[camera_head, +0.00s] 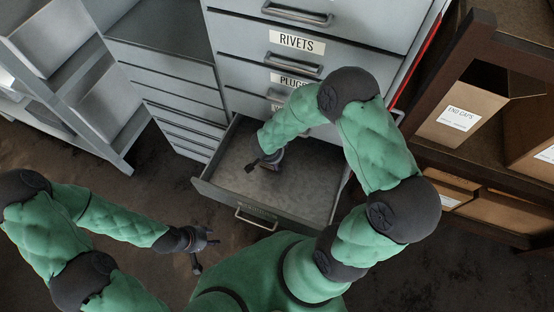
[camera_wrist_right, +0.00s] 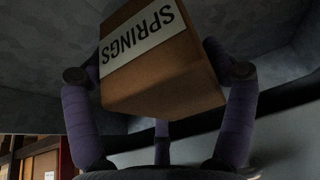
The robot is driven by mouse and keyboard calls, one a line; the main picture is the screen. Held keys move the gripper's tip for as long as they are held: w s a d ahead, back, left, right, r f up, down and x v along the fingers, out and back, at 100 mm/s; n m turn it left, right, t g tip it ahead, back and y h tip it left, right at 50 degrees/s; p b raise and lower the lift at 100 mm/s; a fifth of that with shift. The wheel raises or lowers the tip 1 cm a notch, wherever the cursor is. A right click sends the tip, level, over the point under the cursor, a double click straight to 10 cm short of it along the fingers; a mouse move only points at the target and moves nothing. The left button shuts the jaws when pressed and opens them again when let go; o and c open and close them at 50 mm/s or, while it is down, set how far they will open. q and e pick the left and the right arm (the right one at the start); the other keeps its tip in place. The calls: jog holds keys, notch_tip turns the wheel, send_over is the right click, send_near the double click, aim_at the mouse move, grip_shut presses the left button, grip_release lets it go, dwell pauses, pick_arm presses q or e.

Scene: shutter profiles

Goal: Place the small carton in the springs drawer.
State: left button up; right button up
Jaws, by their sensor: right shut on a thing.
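The small brown carton (camera_wrist_right: 165,75) with a white SPRINGS label is between the fingers of my right gripper (camera_wrist_right: 160,78), which is shut on it in the right wrist view. In the head view my right gripper (camera_head: 262,162) is over the inside of the open drawer (camera_head: 310,190); the carton is hidden there. I cannot tell whether the carton touches the drawer floor. The drawer's own label is not readable. My left gripper (camera_head: 202,250) is open and empty, outside the drawer to its front left.
The grey cabinet (camera_head: 235,50) has shut drawers above, labelled RIVETS and PLUGS. A brown shelf (camera_head: 470,60) at the right holds cartons, one marked END CAPS (camera_head: 460,110). Grey shelving (camera_head: 60,60) stands at the left. The dark floor in front is partly clear.

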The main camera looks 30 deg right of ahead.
jog(key=f, duration=0.1)
jog(key=f+b, duration=0.1)
jog(key=f, duration=0.2)
jog(key=shift+w+d+b, duration=0.1)
jog(key=shift+d+b, duration=0.2)
jog(key=shift+d, duration=0.05)
jog(key=shift+f, duration=0.15)
jog(key=o, duration=1.3)
